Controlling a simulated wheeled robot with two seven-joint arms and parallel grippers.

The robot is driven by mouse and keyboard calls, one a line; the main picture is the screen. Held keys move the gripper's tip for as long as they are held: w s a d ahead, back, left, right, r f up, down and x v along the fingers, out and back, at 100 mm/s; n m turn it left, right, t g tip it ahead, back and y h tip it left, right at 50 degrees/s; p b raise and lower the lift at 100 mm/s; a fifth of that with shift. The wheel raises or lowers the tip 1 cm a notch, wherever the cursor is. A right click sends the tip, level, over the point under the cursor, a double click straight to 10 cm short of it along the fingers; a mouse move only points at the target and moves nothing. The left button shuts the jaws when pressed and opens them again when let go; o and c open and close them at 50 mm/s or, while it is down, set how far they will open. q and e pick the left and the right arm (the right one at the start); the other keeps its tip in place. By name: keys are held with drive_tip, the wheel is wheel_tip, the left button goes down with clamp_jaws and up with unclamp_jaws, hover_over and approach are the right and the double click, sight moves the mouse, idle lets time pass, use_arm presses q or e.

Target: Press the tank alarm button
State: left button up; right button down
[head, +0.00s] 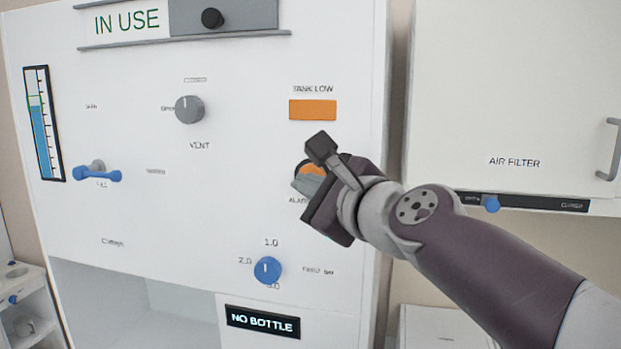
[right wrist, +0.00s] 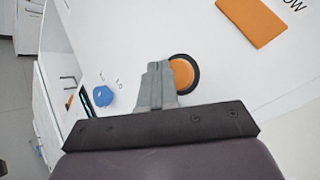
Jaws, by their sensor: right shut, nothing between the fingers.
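The alarm button is a round orange button (right wrist: 183,74) with a dark ring, on the white panel (head: 140,225). In the head view the orange button (head: 313,168) shows only in part, behind my right gripper (head: 303,185). The right gripper is shut and empty, its fingertips pointing at the panel. In the right wrist view its fingers (right wrist: 154,70) cover the button's left edge. I cannot tell whether they touch it. An orange rectangle (head: 312,110) labelled TANK LOW sits above the button. My left gripper is not in view.
A blue knob (head: 267,270) is below the button, and a grey VENT knob (head: 189,109) is up to the left. A blue-handled lever (head: 97,173) is at the left. An AIR FILTER cabinet (head: 510,100) stands to the right. The panel around the button is flat.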

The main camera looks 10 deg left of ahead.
drive_tip(key=s+p, duration=0.2)
drive_tip(key=s, duration=0.3)
drive_tip(key=shift+a, duration=0.1)
idle(0.4)
